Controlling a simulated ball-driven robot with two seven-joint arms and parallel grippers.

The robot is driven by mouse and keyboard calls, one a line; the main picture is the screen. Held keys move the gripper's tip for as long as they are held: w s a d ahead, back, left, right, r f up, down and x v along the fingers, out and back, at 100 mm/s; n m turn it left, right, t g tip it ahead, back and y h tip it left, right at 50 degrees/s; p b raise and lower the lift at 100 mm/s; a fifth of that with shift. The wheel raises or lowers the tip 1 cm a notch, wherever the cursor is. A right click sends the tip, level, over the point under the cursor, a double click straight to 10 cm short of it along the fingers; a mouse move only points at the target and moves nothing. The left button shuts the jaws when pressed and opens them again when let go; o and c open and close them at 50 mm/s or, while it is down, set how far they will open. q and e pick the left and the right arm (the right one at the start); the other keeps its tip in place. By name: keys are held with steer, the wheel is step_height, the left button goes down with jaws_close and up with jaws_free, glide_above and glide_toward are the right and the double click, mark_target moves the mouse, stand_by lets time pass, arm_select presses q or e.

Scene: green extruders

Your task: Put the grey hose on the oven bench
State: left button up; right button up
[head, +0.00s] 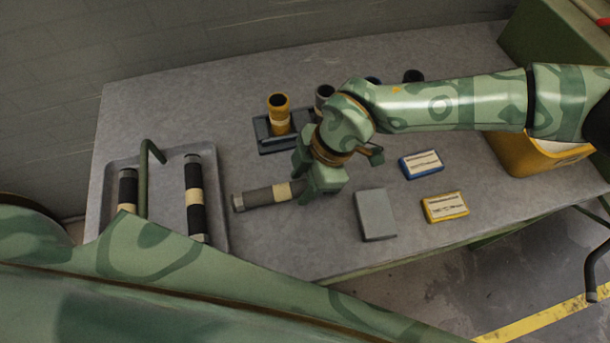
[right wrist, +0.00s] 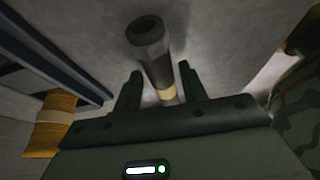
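The grey hose (head: 258,199), a short tube with a cream band, lies on its side on the grey bench top (head: 285,250), right of the tray. My right gripper (head: 318,190) is over the hose's right end, pointing down. In the right wrist view the hose (right wrist: 158,65) runs between my right gripper's two fingers (right wrist: 162,92). A gap shows beside it, so the fingers look open around it. The hose's right end is hidden by the gripper in the head view. My left gripper is out of view. I cannot tell which surface is the oven bench.
A grey tray (head: 222,225) holds dark banded hoses under a green handle. A dark rack (head: 263,145) holds upright tubes, one yellow (head: 279,112). A grey block (head: 375,214), a blue box (head: 421,165), a yellow box (head: 445,207) and a yellow bin (head: 520,158) stand right.

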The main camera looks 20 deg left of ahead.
steer(key=shift+o, duration=0.5)
steer(key=shift+w, duration=0.15)
steer(key=p+v, duration=0.2)
steer(key=v, duration=1)
